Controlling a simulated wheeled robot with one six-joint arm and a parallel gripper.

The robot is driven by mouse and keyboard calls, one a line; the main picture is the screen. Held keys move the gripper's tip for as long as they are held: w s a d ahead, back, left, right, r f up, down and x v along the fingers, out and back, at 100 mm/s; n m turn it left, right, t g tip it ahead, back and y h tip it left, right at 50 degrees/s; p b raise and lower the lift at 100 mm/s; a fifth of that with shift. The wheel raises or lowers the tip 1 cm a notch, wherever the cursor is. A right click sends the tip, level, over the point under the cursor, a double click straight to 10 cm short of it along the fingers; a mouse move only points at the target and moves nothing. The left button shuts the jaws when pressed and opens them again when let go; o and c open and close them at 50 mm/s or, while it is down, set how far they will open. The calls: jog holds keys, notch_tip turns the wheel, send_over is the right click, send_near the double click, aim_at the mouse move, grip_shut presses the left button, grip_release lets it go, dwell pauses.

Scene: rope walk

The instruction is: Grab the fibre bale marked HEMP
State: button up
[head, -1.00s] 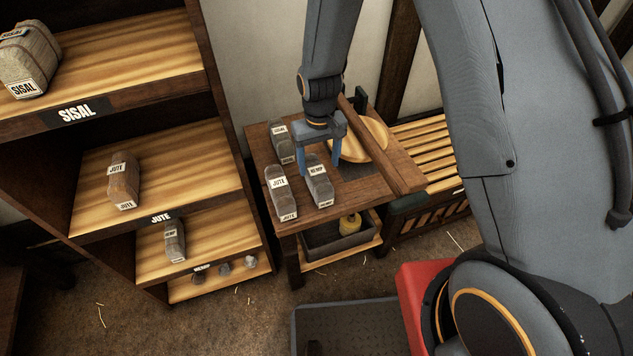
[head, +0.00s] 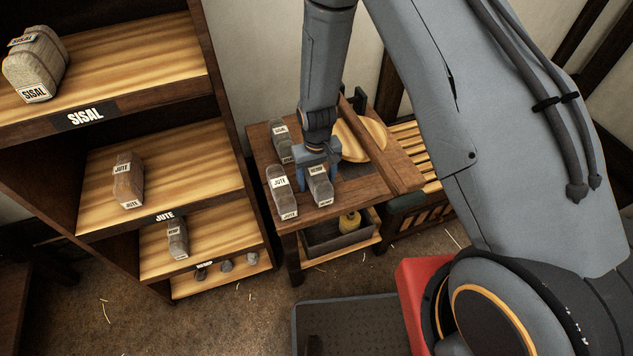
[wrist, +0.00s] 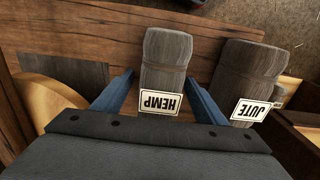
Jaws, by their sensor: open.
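The grey-brown HEMP bale (head: 321,190) lies on the small wooden table (head: 378,203), its label facing up. In the wrist view the HEMP bale (wrist: 166,65) is upside down in the picture and lies between my two blue fingers. My gripper (head: 318,172) is open and low over the bale's far end. In the wrist view my gripper (wrist: 160,80) has one finger on each side of the bale, with a visible gap on the left. Whether the right finger touches cannot be told.
A JUTE bale (head: 283,193) lies close to the left of the HEMP bale, near my finger. A third bale (head: 281,142) sits behind. A round wooden disc (head: 362,140) is at the table's back right. Shelves (head: 190,165) with more bales stand left.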

jog(key=shift+c, duration=0.5)
jog(key=c, duration=1.1)
jog(key=shift+r, duration=0.15)
